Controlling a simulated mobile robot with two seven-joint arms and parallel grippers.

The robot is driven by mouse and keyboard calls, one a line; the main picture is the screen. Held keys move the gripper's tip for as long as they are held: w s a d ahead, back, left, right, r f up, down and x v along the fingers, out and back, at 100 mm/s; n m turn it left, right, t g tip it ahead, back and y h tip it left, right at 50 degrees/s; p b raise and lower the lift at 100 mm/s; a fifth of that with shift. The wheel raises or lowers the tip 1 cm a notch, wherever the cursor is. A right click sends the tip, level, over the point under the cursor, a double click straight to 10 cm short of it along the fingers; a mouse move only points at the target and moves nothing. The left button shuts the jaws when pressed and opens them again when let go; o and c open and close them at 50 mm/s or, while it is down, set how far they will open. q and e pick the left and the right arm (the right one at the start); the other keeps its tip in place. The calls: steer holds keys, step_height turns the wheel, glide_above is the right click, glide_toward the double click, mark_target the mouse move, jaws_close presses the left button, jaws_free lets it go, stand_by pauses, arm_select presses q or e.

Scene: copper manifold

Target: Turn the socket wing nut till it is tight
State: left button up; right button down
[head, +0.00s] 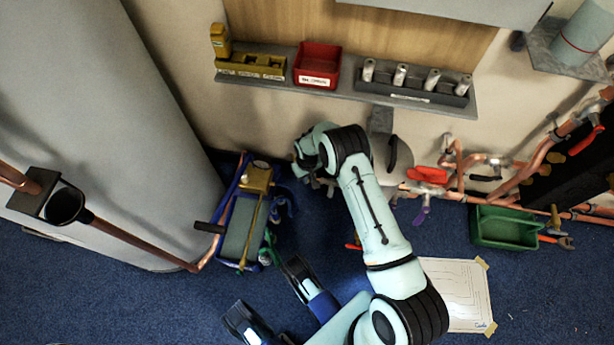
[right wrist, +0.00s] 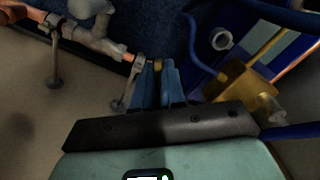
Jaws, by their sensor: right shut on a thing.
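My right gripper (right wrist: 160,80) shows its blue fingers in the right wrist view, closed around a small brass-coloured piece (right wrist: 158,66), apparently the socket wing nut. The fingers hide most of it, and how tight it is cannot be seen. A copper pipe end with a grey fitting (right wrist: 103,46) lies just left of the fingertips. In the head view my right arm reaches to the wall foot, and its wrist covers the held piece.
A blue-framed unit with a brass block (head: 257,178) stands left of my right wrist. Copper pipes with a red handle (head: 428,174) and a purple handle (head: 422,214) run right. A green bin (head: 505,227) sits below them. A shelf (head: 300,87) with a red tray (head: 317,65) is above.

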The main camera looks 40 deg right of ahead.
stand_by(0.9)
steer(key=shift+a+m, duration=0.3)
steer(key=shift+m, duration=0.2)
steer(key=c, duration=1.2)
jaws_free()
steer(key=shift+w+r, duration=0.1)
steer(key=shift+r, duration=0.05)
